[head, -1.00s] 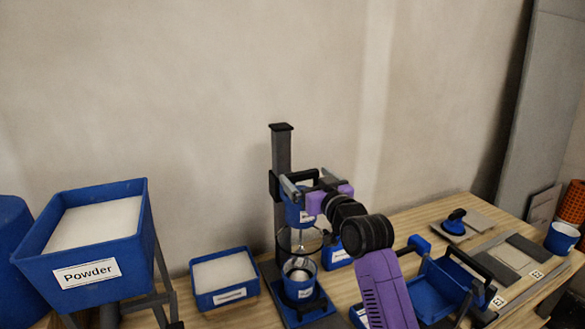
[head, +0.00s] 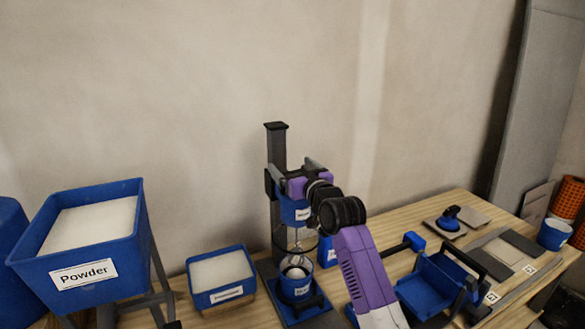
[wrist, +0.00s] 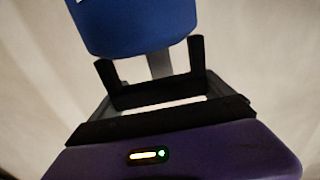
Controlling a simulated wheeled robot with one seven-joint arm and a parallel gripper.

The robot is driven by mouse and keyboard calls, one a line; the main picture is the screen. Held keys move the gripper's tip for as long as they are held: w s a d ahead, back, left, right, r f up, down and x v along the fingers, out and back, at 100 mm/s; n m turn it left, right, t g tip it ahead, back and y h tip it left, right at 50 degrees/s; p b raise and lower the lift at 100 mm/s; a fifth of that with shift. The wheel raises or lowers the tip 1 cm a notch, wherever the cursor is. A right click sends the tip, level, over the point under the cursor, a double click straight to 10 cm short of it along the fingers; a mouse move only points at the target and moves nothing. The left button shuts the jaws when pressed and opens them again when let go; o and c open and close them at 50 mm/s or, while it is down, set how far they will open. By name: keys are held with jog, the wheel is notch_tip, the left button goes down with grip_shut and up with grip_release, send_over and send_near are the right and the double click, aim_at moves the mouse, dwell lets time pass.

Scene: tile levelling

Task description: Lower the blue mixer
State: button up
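The blue mixer (head: 291,212) is a labelled blue housing on a dark upright post (head: 276,150). Its wire whisk hangs over a blue bucket (head: 295,284) on the stand base; I cannot tell whether the whisk tip is inside. My gripper (head: 302,172) is at the top of the mixer, with its purple body partly covering the post. In the wrist view, the mixer's blue housing (wrist: 135,25) is just past the fingers. My gripper there (wrist: 151,67) has its dark fingertips wide apart, with a dark bar across between them. Contact with the mixer is not clear.
A powder tub (head: 90,232) on a frame stands at the left, with a small white-filled blue tray (head: 221,279) beside the mixer stand. A blue tool tray (head: 432,290), tiles (head: 508,255) and a small blue bucket (head: 553,236) occupy the right of the bench.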

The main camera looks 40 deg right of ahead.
aim_at(294, 209)
jog(key=c, duration=1)
notch_tip(294, 209, down, 13)
jog(key=b, duration=0.9)
jog(key=shift+f, duration=0.2)
jog(key=o, duration=1.8)
jog(key=shift+r, duration=0.1)
jog(key=shift+s, duration=0.15)
jog(key=shift+s+a, duration=0.1)
jog(key=shift+s, duration=0.25)
jog(key=v, duration=0.7)
